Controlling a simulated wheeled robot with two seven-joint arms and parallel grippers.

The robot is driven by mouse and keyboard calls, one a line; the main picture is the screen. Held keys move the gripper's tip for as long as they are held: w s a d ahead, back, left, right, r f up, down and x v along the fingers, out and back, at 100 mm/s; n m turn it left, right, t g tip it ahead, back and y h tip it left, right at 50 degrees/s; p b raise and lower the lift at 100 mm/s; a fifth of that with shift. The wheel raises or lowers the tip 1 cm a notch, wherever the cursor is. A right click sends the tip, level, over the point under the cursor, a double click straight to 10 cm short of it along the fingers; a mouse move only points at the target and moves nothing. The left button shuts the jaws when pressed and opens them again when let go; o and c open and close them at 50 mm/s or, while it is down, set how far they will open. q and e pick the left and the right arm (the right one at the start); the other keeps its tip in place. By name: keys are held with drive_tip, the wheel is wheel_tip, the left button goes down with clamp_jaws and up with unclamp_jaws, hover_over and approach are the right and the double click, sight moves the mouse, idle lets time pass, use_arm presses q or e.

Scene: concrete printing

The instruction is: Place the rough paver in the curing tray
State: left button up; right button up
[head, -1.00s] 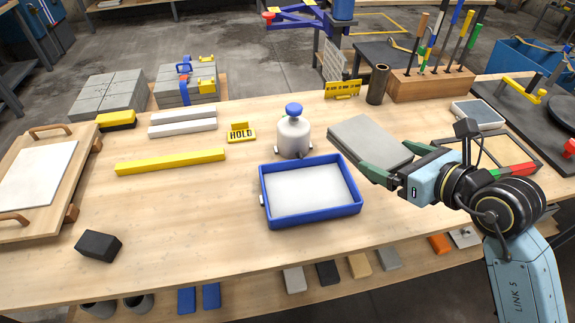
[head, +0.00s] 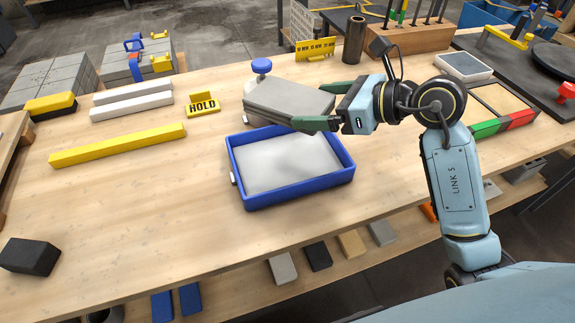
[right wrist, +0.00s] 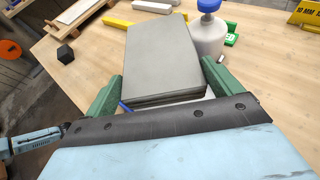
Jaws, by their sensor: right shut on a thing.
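The rough paver (head: 288,100), a grey rectangular slab, is held by my right gripper (head: 322,106). Its green fingers are shut on opposite sides of it. In the head view the paver appears over the back edge of the blue-rimmed curing tray (head: 298,191), apparently raised above it. The tray has a pale, empty floor. In the right wrist view the paver (right wrist: 160,55) extends forward between the fingers and hides most of the tray. My left gripper is not in view.
A white bottle with a blue cap (head: 261,66) stands just behind the paver. A yellow HOLD sign (head: 202,105), a yellow bar (head: 118,144) and white bars lie to the left. A dark block (head: 30,256) sits at the front left.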

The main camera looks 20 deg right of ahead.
drive_tip(key=shift+w+a+f+n+y+b, duration=0.1)
drive_tip(key=shift+f+n+y+b, duration=0.25)
drive_tip(key=shift+f+b, duration=0.3)
drive_tip(key=shift+f, duration=0.25)
drive_tip(key=b, duration=0.2)
hover_over(313, 170)
wheel_tip(313, 170, down, 4)
drive_tip(key=f, duration=0.1)
drive_tip(key=shift+f+b, duration=0.45)
drive_tip(key=shift+f, duration=1.15)
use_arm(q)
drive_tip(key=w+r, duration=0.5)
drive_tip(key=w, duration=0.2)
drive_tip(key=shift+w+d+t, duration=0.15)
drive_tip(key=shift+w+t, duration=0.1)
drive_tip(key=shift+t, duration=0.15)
use_arm(e)
drive_tip(key=shift+f, duration=0.45)
drive_tip(key=shift+f, duration=0.1)
drive_tip(key=o, duration=1.3)
drive_tip(key=shift+f, duration=0.15)
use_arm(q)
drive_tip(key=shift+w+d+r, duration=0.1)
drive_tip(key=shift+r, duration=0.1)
use_arm(e)
drive_tip(key=shift+o, duration=0.5)
